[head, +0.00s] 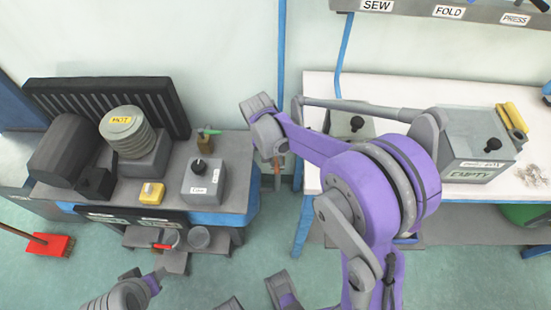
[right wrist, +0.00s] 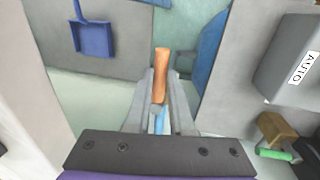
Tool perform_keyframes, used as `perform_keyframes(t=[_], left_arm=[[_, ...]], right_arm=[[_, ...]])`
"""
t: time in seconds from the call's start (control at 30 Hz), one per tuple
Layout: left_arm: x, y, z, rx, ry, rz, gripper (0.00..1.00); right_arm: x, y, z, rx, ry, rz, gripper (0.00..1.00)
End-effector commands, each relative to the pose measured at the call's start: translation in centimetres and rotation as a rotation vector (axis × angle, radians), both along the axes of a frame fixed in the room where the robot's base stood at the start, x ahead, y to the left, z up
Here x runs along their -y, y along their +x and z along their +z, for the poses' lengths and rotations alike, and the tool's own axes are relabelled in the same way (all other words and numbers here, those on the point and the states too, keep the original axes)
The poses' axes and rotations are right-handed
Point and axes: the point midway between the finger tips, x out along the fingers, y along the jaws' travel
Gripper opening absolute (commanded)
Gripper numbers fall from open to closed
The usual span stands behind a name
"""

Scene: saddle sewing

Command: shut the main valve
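An orange lever handle (head: 277,176) hangs low by the wall, in line with a blue pipe (head: 281,60); I take it for the main valve's handle. My right gripper (head: 262,108) is just above it in the head view. In the right wrist view the handle (right wrist: 160,75) lies in line with the gap between my right gripper's fingers (right wrist: 161,98), its end reaching past their tips. Blue shows below it. I cannot tell whether the fingers press on it. My left gripper (head: 146,276) is low at the left, away from the valve; its finger opening is unclear.
A bench (head: 235,170) at left bears a coil-topped unit (head: 130,135) and a grey control box (head: 203,183). A white table (head: 318,95) stands at right with a box marked EMPTY (head: 480,150). A blue dustpan (right wrist: 95,38) shows in the right wrist view. Floor between is clear.

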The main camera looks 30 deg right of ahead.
Motion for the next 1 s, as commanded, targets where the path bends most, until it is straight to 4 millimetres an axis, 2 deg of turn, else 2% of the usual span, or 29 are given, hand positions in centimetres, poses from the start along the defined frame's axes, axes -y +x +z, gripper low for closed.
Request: perform_keyframes(t=[0.1, 1.0], left_arm=[[0.00, 0.00, 0.00, 0.000, 0.000, 0.000, 0.50], [0.00, 0.00, 0.00, 0.000, 0.000, 0.000, 0.50]], right_arm=[[0.00, 0.00, 0.01, 0.000, 0.000, 0.000, 0.00], [0.00, 0.01, 0.04, 0.000, 0.000, 0.000, 0.00]])
